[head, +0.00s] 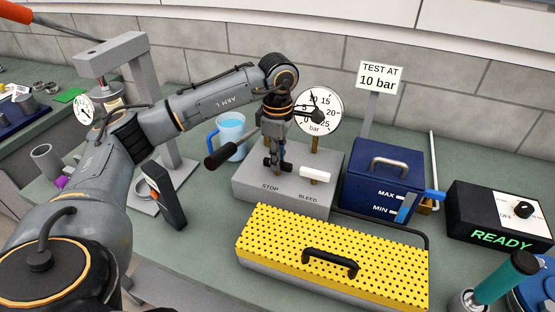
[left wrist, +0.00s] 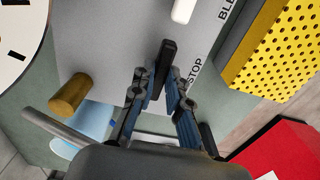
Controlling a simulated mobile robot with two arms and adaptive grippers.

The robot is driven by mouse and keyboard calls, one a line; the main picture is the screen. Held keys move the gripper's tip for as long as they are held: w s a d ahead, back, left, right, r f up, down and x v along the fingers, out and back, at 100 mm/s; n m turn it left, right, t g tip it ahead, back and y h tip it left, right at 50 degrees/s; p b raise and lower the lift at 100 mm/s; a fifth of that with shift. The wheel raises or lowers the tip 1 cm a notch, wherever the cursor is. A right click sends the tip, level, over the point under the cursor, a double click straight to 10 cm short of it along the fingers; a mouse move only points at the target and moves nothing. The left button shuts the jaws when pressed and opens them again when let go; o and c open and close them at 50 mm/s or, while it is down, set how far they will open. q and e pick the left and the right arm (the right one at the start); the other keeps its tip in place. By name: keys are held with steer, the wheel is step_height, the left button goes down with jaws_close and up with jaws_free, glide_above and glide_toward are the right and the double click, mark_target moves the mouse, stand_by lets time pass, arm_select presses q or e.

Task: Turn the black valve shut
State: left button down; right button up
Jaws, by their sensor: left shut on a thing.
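The black valve (head: 271,164) is a small handle by the STOP label on top of a grey block (head: 283,207). My left gripper (head: 278,158) points down over it and partly covers it. In the left wrist view the black valve (left wrist: 165,62) stands between the two fingertips (left wrist: 164,85), which are shut on it. A white valve (head: 315,175) by the BLEED label sits just right of it, and also shows in the left wrist view (left wrist: 183,10). My right gripper is not in view.
A perforated yellow cover (head: 335,258) is in front. A blue box (head: 382,185) with MAX and MIN marks and a black READY box (head: 500,215) stand right.

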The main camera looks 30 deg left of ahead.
arm_select(q)
steer(key=shift+w+r, duration=0.1)
stand_by(0.3)
steer(key=c, duration=1.3)
jaws_free()
step_height(320, 180, up, 12)
steer(key=shift+f, duration=0.1)
